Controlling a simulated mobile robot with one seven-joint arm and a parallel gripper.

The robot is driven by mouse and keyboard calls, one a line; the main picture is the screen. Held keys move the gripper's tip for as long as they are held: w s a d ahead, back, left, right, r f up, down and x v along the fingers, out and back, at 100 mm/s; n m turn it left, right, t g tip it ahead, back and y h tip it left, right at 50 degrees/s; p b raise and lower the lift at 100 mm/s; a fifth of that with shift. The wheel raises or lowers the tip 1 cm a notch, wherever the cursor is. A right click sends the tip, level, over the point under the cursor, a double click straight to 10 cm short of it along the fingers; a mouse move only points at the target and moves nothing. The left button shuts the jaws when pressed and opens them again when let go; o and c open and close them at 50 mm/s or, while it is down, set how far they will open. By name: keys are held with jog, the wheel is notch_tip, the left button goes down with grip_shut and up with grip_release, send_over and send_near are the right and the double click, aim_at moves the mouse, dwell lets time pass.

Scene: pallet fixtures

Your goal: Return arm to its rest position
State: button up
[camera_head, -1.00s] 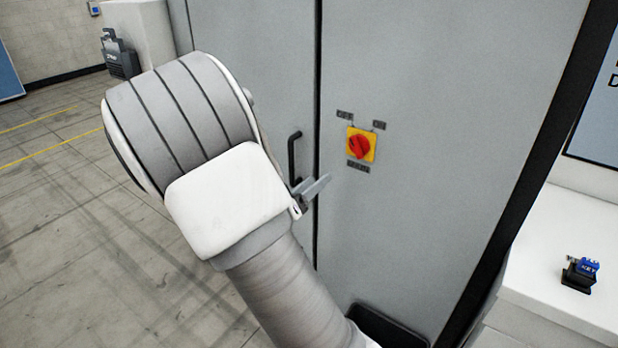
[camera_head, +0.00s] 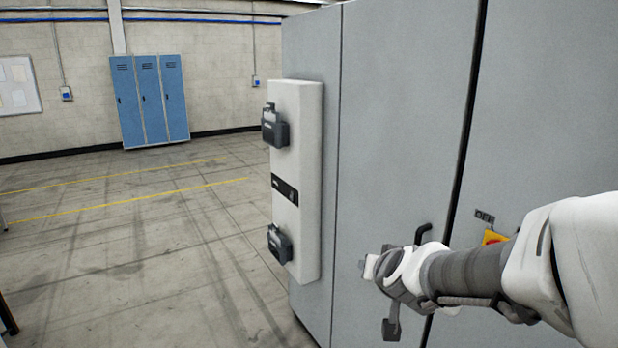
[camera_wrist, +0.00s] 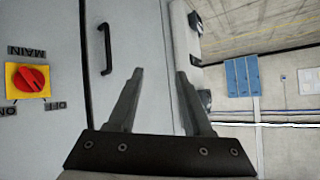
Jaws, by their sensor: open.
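My arm (camera_head: 470,270) reaches in from the right in the head view, bent and held out in front of a tall grey cabinet (camera_head: 400,130). In the wrist view my gripper (camera_wrist: 159,75) is open, its two dark fingers spread apart with nothing between them. In the head view the gripper end is small and partly hidden by the wrist. The cabinet's black door handle (camera_wrist: 105,48) shows to the left of the fingers in the wrist view, apart from them.
A red rotary switch on a yellow plate (camera_wrist: 30,78) sits on the cabinet door; my arm partly covers it in the head view. A white panel with dark latches (camera_head: 310,180) juts from the cabinet's side.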

jog(key=s+d+r+n+g, duration=0.1)
jog(key=s+g, duration=0.4)
jog(key=s, duration=1.8)
jog(key=shift+s+r+n+g, duration=0.2)
jog(key=shift+n+g, duration=0.1)
jog(key=shift+n, duration=0.5)
jog(key=shift+d, duration=0.1)
